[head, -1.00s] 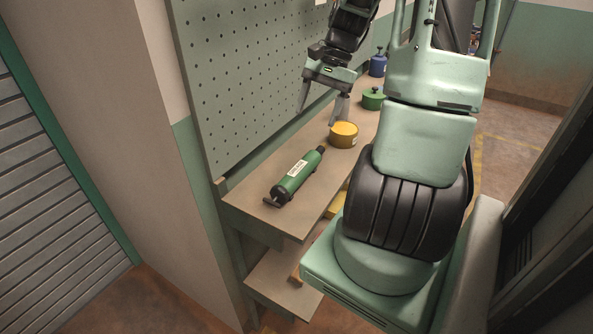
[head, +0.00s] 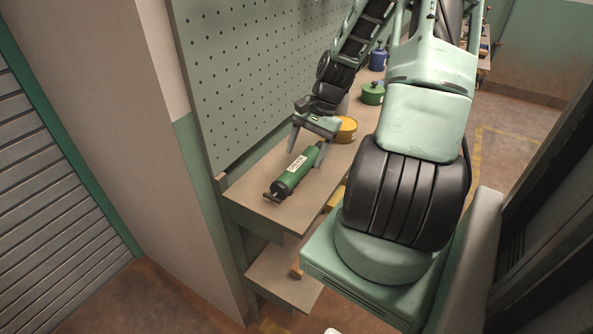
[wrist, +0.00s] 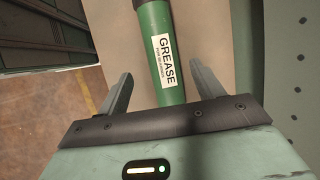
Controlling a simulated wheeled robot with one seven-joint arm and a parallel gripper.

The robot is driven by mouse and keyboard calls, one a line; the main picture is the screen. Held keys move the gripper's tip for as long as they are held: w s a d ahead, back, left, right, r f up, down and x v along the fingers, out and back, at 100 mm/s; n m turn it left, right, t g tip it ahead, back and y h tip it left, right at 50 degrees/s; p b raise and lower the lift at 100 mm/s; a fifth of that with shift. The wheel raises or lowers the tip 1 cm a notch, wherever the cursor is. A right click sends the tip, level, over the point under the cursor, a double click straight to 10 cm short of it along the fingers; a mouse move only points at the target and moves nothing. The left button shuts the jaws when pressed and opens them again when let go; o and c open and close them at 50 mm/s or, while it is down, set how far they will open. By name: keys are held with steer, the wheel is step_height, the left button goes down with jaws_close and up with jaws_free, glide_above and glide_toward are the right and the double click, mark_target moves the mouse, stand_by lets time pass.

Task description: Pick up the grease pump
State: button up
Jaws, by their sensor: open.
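The grease pump (head: 292,175) is a green cylinder with a white label and dark ends. It lies on the top shelf of the workbench (head: 245,194), near its front left end. My gripper (head: 306,156) is open above the far part of the pump. In the wrist view the pump (wrist: 157,38) runs between the two spread fingers of my gripper (wrist: 160,90), with its label reading GREASE. The fingers look apart from the pump on both sides. The pump's far end is partly hidden by my gripper in the head view.
A yellow tin (head: 347,130) stands just beyond my gripper. A green container (head: 372,93) and a blue container (head: 377,60) stand farther along the shelf. A perforated panel (head: 250,75) rises along the shelf's back. A lower shelf (head: 283,280) is below.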

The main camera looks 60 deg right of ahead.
mark_target(300, 162)
steer(key=x, duration=0.3)
steer(key=shift+w+f+p, duration=0.25)
steer(key=shift+p, duration=0.1)
steer(key=shift+a+f, duration=0.15)
steer(key=shift+f, duration=0.4)
steer(key=shift+f, duration=0.25)
jaws_close()
